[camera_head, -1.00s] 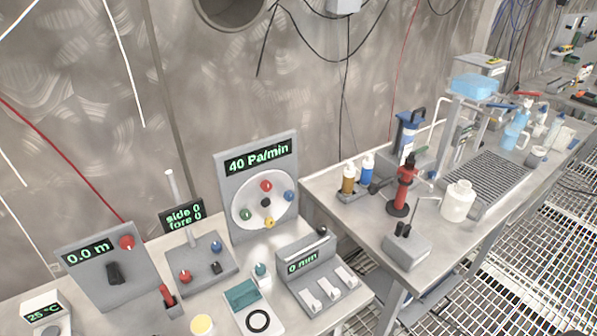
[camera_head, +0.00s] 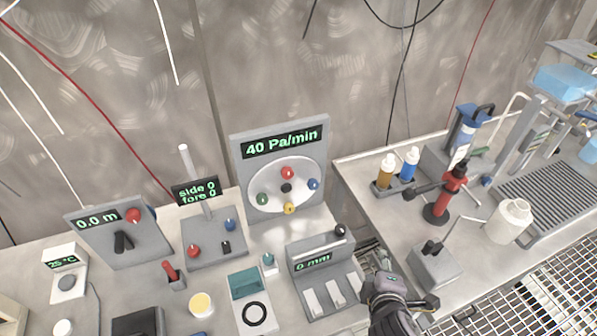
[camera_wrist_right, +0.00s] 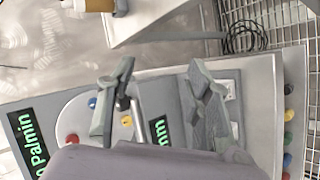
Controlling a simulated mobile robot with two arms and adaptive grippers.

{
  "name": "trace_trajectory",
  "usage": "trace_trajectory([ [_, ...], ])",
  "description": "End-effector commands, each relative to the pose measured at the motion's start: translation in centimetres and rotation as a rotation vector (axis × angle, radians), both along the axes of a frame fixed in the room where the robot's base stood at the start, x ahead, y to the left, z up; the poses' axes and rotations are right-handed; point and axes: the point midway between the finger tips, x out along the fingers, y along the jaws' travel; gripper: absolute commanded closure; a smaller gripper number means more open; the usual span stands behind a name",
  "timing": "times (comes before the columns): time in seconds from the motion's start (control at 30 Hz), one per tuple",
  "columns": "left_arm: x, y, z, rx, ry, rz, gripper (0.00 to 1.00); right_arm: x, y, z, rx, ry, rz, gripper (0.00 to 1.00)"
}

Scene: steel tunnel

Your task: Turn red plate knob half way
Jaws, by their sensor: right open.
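The grey panel (camera_head: 238,172) reading "40 Pa/min" stands upright on the left bench. My right gripper (camera_head: 372,262) is open and empty, low and right of the panel, apart from the red knob. In the right wrist view its open fingers (camera_wrist_right: 161,88) show, with the red knob (camera_wrist_right: 72,138) at lower left. My left gripper is not seen.
A switch box (camera_head: 318,280) reading "0 mm" with a black knob (camera_head: 340,230) stands between my right gripper and the plate. Another red knob (camera_head: 133,215) is on the "0.0 m" panel (camera_head: 108,240). Bottles and a red stand (camera_head: 440,205) occupy the right bench.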

Motion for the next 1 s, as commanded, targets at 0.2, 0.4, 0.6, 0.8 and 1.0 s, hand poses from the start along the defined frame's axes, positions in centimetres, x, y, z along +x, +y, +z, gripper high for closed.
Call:
trace_trajectory([
  [0.2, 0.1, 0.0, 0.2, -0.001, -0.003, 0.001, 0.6, 4.6, 6.2, 6.0, -0.688, -0.29, 0.506, 0.54],
  [0.4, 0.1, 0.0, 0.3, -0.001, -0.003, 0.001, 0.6, 4.5, 13.1, 8.8, -1.274, -0.519, 0.831, 0.54],
  [0.6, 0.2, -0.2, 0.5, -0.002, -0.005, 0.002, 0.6, 4.5, 15.1, 9.1, -1.439, -0.583, 0.905, 0.54],
  [0.8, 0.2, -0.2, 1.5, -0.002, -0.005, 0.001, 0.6, 7.5, 16.1, 9.4, -1.435, -0.58, 0.901, 0.54],
  [1.0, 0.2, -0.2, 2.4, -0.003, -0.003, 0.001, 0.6, 11.7, 17.4, 9.4, -1.434, -0.581, 0.9, 0.54],
])
